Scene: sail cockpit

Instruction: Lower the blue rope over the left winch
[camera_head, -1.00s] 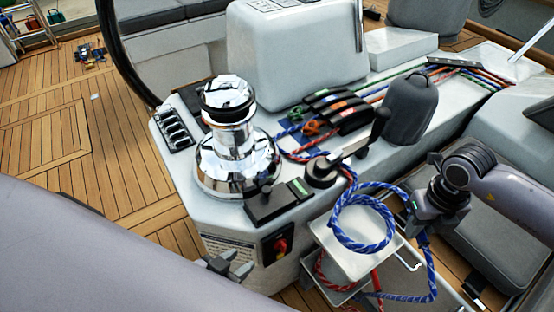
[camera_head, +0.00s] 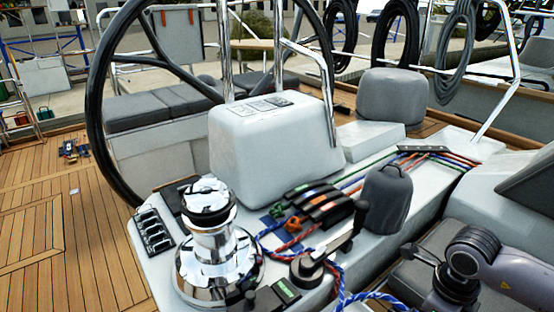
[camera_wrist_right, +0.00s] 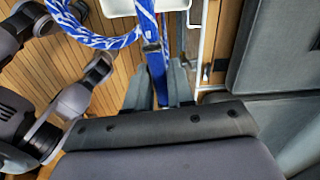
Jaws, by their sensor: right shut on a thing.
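The left winch (camera_head: 212,248) is a shiny chrome drum with a black top band, upright on the white console at the lower left of the head view; no rope loop is around it. The blue rope (camera_head: 378,297), blue and white braid, shows only in part at the bottom edge of the head view, to the right of the winch. In the right wrist view a curved loop of the blue rope (camera_wrist_right: 103,42) hangs at the upper left. My right gripper (camera_wrist_right: 160,88) is shut on the rope's strand. Its fingertips are below the head view. My left gripper is out of view.
Rope clutches (camera_head: 318,205) with coloured lines stand right of the winch, near a black-handled lever (camera_head: 310,268) and a grey covered winch (camera_head: 387,195). A black steering wheel (camera_head: 98,120) rises behind. A white tray (camera_wrist_right: 145,5) is at the wrist view's top.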

